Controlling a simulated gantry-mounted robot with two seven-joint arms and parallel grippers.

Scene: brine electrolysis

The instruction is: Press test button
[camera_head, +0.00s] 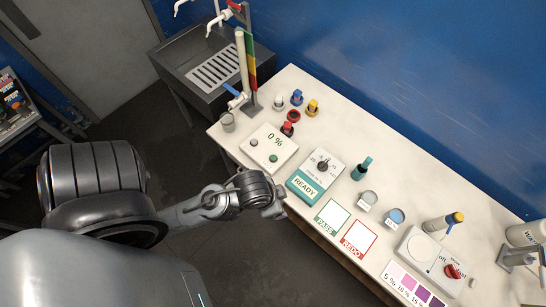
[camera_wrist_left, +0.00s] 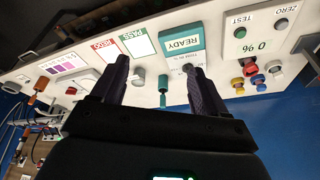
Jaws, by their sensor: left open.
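The white meter box (camera_head: 284,137) reads "0 %" and sits on the bench's left half. On its top are a green button (camera_head: 273,158) and a grey button (camera_head: 254,142). In the left wrist view, upside down, the green button (camera_wrist_left: 240,32) is next to the word TEST and the grey one (camera_wrist_left: 281,23) is next to ZERO. My left gripper (camera_head: 277,208) is at the bench's front edge, beside the READY device and away from the buttons. In the left wrist view its two fingers (camera_wrist_left: 160,80) are apart, with nothing between them. My right gripper is not in view.
The READY device (camera_head: 304,184) with a dial stands right of the meter. PASS (camera_head: 331,217) and REDO (camera_head: 357,239) cards lie further right. A teal-capped bottle (camera_head: 362,169) and several jars stand behind. Coloured plugs (camera_head: 312,107) and a tall tube stand (camera_head: 246,75) are behind the meter.

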